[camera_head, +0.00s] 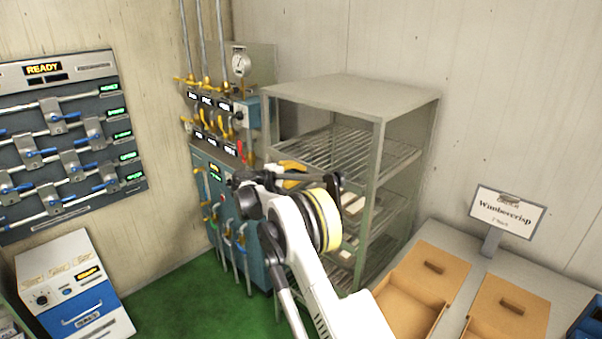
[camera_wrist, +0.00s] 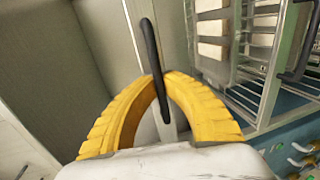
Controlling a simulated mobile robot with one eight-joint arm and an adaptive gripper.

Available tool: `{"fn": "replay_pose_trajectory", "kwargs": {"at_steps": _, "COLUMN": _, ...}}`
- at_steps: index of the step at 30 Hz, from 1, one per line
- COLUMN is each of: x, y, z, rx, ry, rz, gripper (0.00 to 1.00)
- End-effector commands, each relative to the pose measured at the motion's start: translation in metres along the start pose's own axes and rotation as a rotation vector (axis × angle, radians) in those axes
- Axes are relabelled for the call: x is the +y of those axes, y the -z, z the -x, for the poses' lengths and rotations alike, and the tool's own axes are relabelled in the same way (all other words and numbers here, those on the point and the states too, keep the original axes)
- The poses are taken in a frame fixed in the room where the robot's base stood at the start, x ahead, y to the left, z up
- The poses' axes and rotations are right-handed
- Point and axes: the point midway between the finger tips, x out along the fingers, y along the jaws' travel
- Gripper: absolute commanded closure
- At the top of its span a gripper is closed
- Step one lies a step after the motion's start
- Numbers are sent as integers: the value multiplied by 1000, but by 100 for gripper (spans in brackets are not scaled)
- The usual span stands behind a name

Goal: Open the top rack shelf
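The grey metal rack (camera_head: 408,107) stands in the corner in the head view, with wire shelves inside. Its top shelf (camera_head: 345,146) lies under the roof panel. My gripper (camera_head: 291,172) is at the rack's left front side, at about the height of the top shelf. In the wrist view its yellow ridged fingers (camera_wrist: 172,79) bow into an arch with their tips together. A black bar-shaped handle (camera_wrist: 148,42) crosses over the fingertips and reaches into the arch, so the fingers appear shut around it. My arm hides part of the rack's front.
Another black handle (camera_wrist: 298,62) shows at the right of the wrist view. A blue cabinet with valves (camera_head: 200,165) stands close left of the rack. A counter with brown boxes (camera_head: 425,277) and a sign (camera_head: 507,212) is at the right. Green floor is clear at left.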

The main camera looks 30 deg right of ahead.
Motion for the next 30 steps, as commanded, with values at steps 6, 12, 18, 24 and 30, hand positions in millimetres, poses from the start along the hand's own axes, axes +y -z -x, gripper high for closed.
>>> {"fn": "replay_pose_trajectory", "kwargs": {"at_steps": 6, "x": -9, "y": 2, "z": 34, "rx": 3, "ry": 1, "rz": 1, "gripper": 100}}
{"fn": "replay_pose_trajectory", "kwargs": {"at_steps": 12, "x": -22, "y": 2, "z": 89, "rx": 5, "ry": 1, "rz": 1, "gripper": 100}}
{"fn": "replay_pose_trajectory", "kwargs": {"at_steps": 18, "x": -31, "y": 1, "z": 141, "rx": 2, "ry": 1, "rz": 1, "gripper": 98}}
{"fn": "replay_pose_trajectory", "kwargs": {"at_steps": 24, "x": -28, "y": 0, "z": 136, "rx": -1, "ry": 0, "rz": 0, "gripper": 68}}
{"fn": "replay_pose_trajectory", "kwargs": {"at_steps": 30, "x": -28, "y": 0, "z": 136, "rx": -1, "ry": 0, "rz": 0, "gripper": 68}}
